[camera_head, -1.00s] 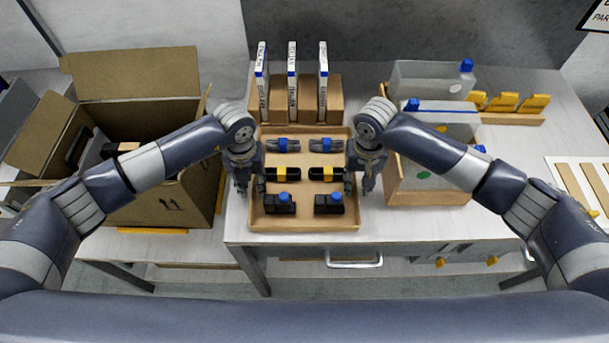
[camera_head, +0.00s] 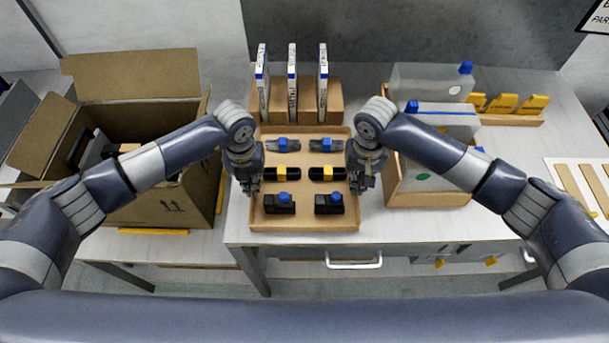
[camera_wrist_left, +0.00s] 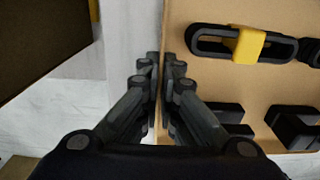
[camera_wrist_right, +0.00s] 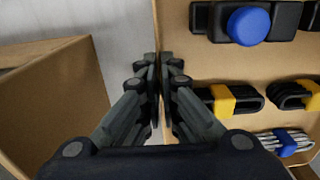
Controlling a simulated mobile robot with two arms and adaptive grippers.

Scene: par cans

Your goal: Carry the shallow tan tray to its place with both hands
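The shallow tan tray (camera_head: 305,218) lies on the white table. It holds rows of small items with blue and yellow parts. My left gripper (camera_head: 250,188) is at the tray's left side wall. In the left wrist view its fingers (camera_wrist_left: 160,68) are closed together with the tray's edge (camera_wrist_left: 182,75) between them. My right gripper (camera_head: 363,186) is at the right side wall. In the right wrist view its fingers (camera_wrist_right: 160,68) are likewise closed on the tray's edge. The fingers hide parts of both side walls.
An open cardboard box (camera_head: 160,205) stands close on the left. A tan bin (camera_head: 430,199) with clear containers stands close on the right. A tan holder (camera_head: 276,105) with upright white binders stands right behind the tray. A narrow strip of table (camera_head: 300,238) is bare in front.

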